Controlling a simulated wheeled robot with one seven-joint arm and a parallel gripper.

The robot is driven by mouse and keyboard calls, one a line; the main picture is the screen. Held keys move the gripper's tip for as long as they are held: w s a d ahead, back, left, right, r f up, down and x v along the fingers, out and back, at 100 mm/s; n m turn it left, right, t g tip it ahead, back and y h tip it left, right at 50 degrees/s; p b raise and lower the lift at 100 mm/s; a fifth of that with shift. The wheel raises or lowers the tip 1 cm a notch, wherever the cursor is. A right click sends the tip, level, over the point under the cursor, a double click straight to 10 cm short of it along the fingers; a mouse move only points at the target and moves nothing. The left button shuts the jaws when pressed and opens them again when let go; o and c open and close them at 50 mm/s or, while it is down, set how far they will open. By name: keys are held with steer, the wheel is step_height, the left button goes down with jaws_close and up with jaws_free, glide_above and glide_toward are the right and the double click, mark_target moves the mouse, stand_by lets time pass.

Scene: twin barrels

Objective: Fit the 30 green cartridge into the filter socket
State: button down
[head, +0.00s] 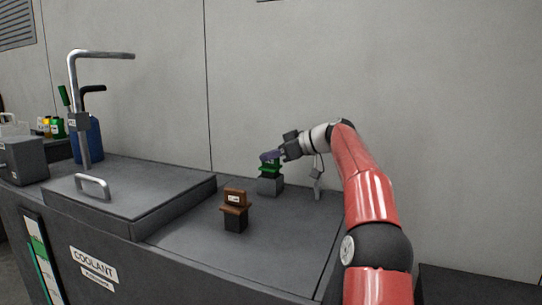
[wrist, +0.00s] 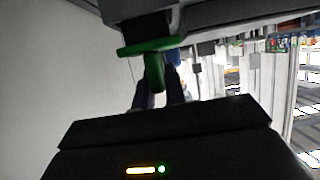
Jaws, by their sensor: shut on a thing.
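The green cartridge (head: 269,170) is at the grey block of the filter socket (head: 270,186), near the back wall. My gripper (head: 268,157) is shut on its top, reaching in from the right. In the wrist view, the fingers (wrist: 160,88) close on the green grip of the cartridge (wrist: 154,72). Its green flange and a dark part beyond it show there, against a grey block at the top edge. I cannot tell how deep the cartridge sits. Its label is too small to read.
A brown cartridge (head: 235,198) with a dark lower part stands nearer on the deck. A raised lid (head: 130,197) with a metal handle (head: 92,186) and a bent pipe (head: 84,110) are at left. The deck between the brown cartridge and my arm is clear.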

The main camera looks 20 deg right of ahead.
steer(key=shift+r+p, duration=1.55)
steer(key=shift+r, duration=0.3)
steer(key=shift+f+b, duration=2.05)
steer(key=shift+f, duration=0.15)
steer(key=c, duration=1.4)
jaws_free()
steer(key=shift+o, duration=0.2)
steer(key=v, duration=0.8)
steer(key=shift+r, duration=0.15)
